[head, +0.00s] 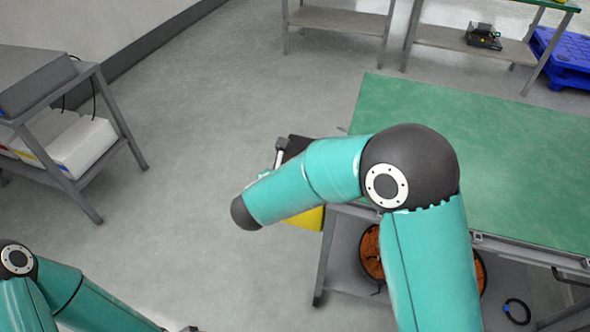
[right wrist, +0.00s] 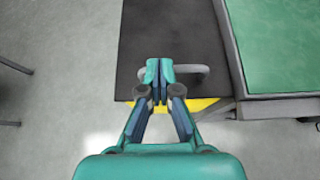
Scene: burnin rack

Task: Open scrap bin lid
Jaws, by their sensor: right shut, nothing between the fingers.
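The scrap bin has a black lid (right wrist: 150,28) that lies flat and closed over a yellow body (right wrist: 200,104), seen in the right wrist view. A grey bar handle (right wrist: 190,69) sits on the lid. My right gripper (right wrist: 160,70) is shut and empty, its fingertips over the handle in the picture; I cannot tell whether they touch it. In the head view my right arm hides most of the bin and the right gripper. A piece of the black lid (head: 297,146) and the yellow body (head: 306,218) show past it.
A green-topped workbench (head: 500,150) stands right beside the bin, with orange reels (head: 371,254) on its lower shelf. A grey rack (head: 75,140) with white boxes stands at the left. The floor (head: 200,120) between is clear.

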